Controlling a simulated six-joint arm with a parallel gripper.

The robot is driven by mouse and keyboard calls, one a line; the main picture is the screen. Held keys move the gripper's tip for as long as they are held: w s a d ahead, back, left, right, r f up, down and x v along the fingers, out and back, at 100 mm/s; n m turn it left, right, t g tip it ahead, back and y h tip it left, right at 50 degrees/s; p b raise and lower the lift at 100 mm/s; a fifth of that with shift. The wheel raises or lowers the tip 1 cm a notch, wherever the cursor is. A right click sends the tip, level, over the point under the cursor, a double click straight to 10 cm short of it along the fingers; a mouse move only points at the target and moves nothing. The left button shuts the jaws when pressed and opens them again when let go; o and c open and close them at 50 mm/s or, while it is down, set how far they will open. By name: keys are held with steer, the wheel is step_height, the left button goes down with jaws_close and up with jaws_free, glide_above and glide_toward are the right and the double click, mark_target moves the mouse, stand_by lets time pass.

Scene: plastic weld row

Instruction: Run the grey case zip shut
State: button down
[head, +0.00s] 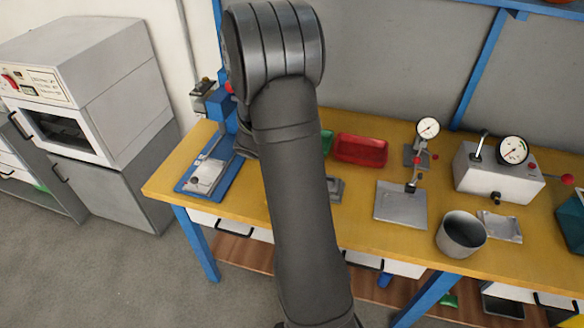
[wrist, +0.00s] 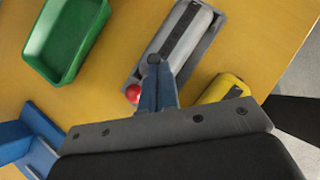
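The grey case (wrist: 184,38) lies in a grey shallow holder (wrist: 209,42) in the wrist view, with a dark zip strip (wrist: 186,31) along its top. My gripper (wrist: 154,68) has blue fingers close together at the case's near end, over the holder. A small dark piece shows at the fingertips; I cannot tell whether it is the zip pull or whether it is gripped. A red ball (wrist: 133,94) sits just left of the fingers. In the head view my arm hides the gripper and most of that spot; a grey edge of the holder (head: 336,187) shows beside the arm.
A green tray (wrist: 50,70) lies left of the case and a yellow object (wrist: 224,86) right of it. On the yellow bench (head: 365,240) stand a red tray (head: 360,149), a blue press (head: 215,165), dial gauges and a metal cup (head: 461,234).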

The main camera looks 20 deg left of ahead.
steer(key=d, duration=0.8)
steer(key=shift+d, duration=0.25)
steer(key=s+a+f+v, duration=0.1)
steer(key=v, duration=1.2)
steer(key=shift+s+a+f, duration=0.25)
steer(key=shift+s+f, duration=0.05)
steer(key=shift+f, duration=0.05)
